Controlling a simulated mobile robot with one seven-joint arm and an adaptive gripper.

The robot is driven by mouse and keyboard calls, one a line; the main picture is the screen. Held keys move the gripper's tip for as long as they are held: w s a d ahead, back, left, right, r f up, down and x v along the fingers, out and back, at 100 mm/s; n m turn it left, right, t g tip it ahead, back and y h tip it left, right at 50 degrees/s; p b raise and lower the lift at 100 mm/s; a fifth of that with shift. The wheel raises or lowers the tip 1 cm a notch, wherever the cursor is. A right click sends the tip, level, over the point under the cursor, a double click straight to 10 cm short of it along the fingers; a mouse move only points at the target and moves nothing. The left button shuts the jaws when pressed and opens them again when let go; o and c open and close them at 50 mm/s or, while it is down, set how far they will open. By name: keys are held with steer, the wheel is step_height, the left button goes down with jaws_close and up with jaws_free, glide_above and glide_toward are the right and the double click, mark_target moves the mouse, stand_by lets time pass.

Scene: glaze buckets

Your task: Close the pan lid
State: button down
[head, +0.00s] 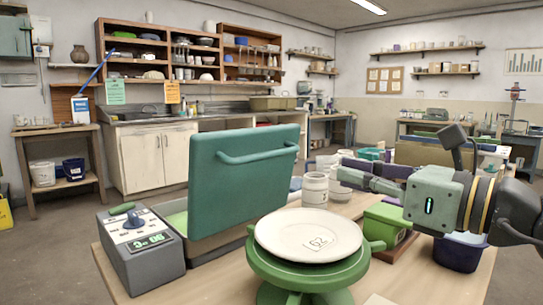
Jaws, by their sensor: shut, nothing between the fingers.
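The pan lid (245,185) is a large teal rectangular panel with a bar handle (258,152) across its upper part. It stands open, nearly upright and tilted slightly, at the back of the pan. The pan (215,243) is low and grey with a green inside; the lid hides much of it. My gripper (347,168) is to the right of the lid, at about handle height in the picture, with its fingers pointing left. It is shut and empty, apart from the lid and handle.
A grey control box (140,255) with a knob stands left of the pan. A white plate (308,235) rests on a green stand (308,270) in front. White jars (315,189), a green box (388,225) and a dark blue tub (460,252) crowd the table near my gripper.

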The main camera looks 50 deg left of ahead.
mark_target(273, 155)
steer(key=a, duration=0.4)
steer(key=s+a+p, duration=0.1)
steer(key=a, duration=0.8)
steer(key=shift+s+a+r+p, duration=0.1)
steer(key=shift+s+a+p, duration=0.25)
steer(key=shift+a, duration=0.05)
steer(key=shift+r, duration=0.1)
